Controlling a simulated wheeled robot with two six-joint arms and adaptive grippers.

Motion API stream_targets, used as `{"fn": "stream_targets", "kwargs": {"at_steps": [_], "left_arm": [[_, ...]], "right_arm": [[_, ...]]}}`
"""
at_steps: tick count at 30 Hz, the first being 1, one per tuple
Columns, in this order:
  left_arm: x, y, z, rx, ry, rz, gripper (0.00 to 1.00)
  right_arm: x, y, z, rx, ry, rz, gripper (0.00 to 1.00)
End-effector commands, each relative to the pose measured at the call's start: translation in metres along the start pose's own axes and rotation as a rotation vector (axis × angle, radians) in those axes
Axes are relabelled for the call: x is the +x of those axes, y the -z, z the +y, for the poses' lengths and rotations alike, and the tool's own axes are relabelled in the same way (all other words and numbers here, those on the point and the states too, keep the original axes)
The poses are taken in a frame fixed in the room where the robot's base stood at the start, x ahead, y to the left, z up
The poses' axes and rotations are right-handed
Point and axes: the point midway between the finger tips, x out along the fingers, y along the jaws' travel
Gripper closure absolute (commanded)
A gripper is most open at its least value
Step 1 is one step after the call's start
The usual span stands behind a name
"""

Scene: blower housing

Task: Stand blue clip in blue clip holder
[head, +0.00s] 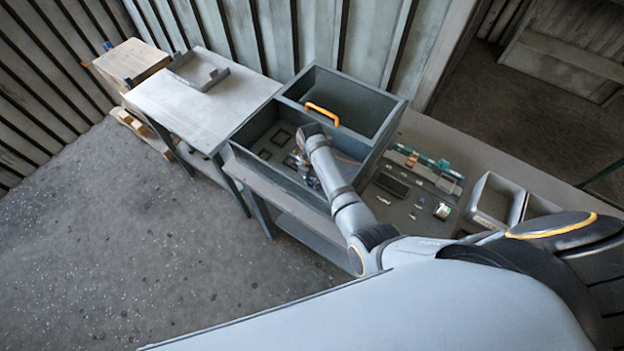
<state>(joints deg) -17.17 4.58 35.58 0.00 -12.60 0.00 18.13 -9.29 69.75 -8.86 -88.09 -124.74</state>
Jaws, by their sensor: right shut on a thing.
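My right gripper (305,165) reaches down into the front compartment of a dark grey bin. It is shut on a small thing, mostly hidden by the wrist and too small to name. Small bluish and brown spots show around the fingers. I cannot make out the blue clip or the blue clip holder with certainty. My left gripper is not in view.
The grey bin (246,146) has a divider and an orange handle (322,114). To its right lie small parts, a dark tray (391,185), a teal-edged rail (436,164) and a pale open box (495,200). A side table (190,108) at left is mostly bare.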

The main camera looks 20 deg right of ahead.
Motion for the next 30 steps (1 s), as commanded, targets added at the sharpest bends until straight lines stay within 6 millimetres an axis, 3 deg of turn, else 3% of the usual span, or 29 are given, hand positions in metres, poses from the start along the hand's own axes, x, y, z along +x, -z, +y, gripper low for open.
{"fn": "stream_targets", "kwargs": {"at_steps": [26, 27, 30], "left_arm": [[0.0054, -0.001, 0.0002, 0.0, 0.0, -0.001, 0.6], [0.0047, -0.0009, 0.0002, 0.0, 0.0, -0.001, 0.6], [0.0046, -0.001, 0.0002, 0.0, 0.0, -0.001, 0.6]], "right_arm": [[0.0098, 0.0, -0.0001, 0.0, 0.001, 0.0, 0.98], [0.0089, 0.0, 0.0, 0.0, 0.0, 0.0, 0.75], [0.0089, 0.0001, -0.0001, 0.0, 0.001, 0.0, 0.61]]}}
